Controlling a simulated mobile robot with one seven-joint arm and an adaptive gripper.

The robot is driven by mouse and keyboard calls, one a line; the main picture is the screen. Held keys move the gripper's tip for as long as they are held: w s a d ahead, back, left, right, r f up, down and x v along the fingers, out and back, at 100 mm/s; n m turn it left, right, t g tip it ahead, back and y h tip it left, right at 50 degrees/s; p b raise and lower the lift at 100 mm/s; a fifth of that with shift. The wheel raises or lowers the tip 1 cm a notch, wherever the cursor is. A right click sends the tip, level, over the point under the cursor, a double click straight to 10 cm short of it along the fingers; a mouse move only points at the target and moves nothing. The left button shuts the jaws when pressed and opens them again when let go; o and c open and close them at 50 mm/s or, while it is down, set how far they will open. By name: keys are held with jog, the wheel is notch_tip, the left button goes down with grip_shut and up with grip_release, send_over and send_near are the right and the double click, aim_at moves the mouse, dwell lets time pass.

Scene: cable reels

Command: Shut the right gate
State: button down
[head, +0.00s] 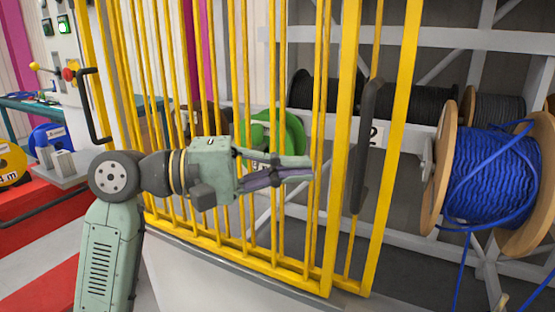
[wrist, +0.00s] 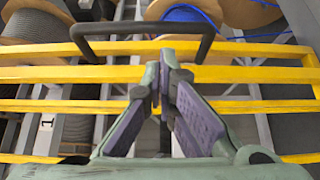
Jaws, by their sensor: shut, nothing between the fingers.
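A yellow barred gate (head: 345,110) stands across the middle of the head view. A long black handle (head: 368,140) is upright near its right end; this handle shows in the wrist view (wrist: 140,28) as a black bar over the yellow bars. Another black handle (head: 92,105) is at the left end of the yellow bars. Where one gate leaf ends and the other begins is hard to tell. My gripper (head: 312,168) is shut and empty, in front of the bars and left of the right handle. In the wrist view my fingertips (wrist: 165,62) are just below the handle, apparently not gripping it.
Behind the bars a grey rack holds a blue cable reel (head: 495,175), a green reel (head: 275,135) and dark reels (head: 420,102). A control panel (head: 62,50) with a lit green button and a blue-topped bench (head: 25,105) are at the left. Red and white floor lies at lower left.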

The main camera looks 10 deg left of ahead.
jog(key=p+x, duration=0.1)
jog(key=x, duration=0.3)
jog(key=shift+d, duration=0.35)
jog(key=shift+w+d, duration=0.1)
jog(key=shift+d, duration=0.1)
jog(key=shift+d, duration=0.1)
